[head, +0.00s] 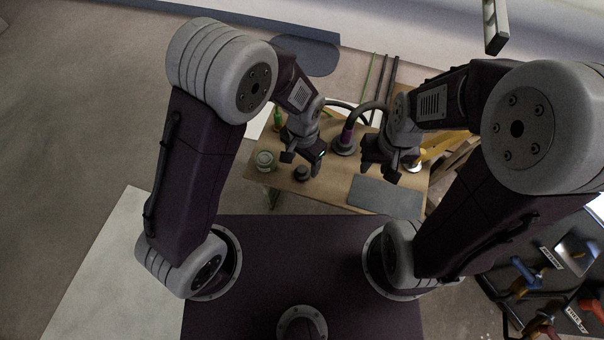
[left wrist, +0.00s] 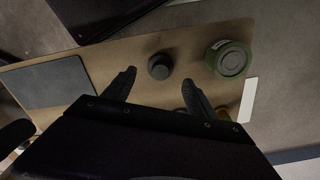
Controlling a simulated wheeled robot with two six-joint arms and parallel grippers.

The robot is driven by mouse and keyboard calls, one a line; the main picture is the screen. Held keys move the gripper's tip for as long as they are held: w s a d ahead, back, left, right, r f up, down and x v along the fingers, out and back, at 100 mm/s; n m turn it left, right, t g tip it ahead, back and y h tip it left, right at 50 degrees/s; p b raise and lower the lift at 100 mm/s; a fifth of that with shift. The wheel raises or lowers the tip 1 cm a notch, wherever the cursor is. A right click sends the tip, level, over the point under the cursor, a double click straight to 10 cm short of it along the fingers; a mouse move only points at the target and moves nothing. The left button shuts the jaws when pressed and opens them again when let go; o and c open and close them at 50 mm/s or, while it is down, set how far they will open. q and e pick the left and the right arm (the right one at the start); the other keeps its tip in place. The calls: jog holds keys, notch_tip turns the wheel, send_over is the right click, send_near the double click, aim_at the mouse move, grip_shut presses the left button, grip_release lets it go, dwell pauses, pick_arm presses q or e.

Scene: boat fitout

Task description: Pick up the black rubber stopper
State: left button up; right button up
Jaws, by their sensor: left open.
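The black rubber stopper (head: 302,173) stands on the wooden bench top (head: 334,190), towards its near left part. In the left wrist view the stopper (left wrist: 160,66) is a short dark round piece between and just beyond my two fingertips, touching neither as far as I can see. My left gripper (head: 302,163) is open and empty, above and close to the stopper; its spread fingers show in the left wrist view (left wrist: 159,78). My right gripper (head: 391,172) hangs over the right part of the bench; its jaw opening is unclear.
A green-grey tin (head: 264,161) stands left of the stopper, also close by in the left wrist view (left wrist: 228,58). A grey mat (head: 386,197) lies on the bench's right part. Bare wood lies between stopper and mat.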

aim_at(302, 169)
pick_arm(q)
jog(key=f+b, duration=0.4)
jog(key=f, duration=0.1)
jog(key=shift+s+a+f+b, duration=0.15)
jog(key=shift+s+b, duration=0.05)
jog(key=shift+b, duration=0.1)
jog(key=shift+r, duration=0.2)
grip_shut()
notch_tip(302, 169, up, 9)
jog(key=p, duration=0.6)
jog(key=shift+p, duration=0.3)
jog(key=shift+r, duration=0.55)
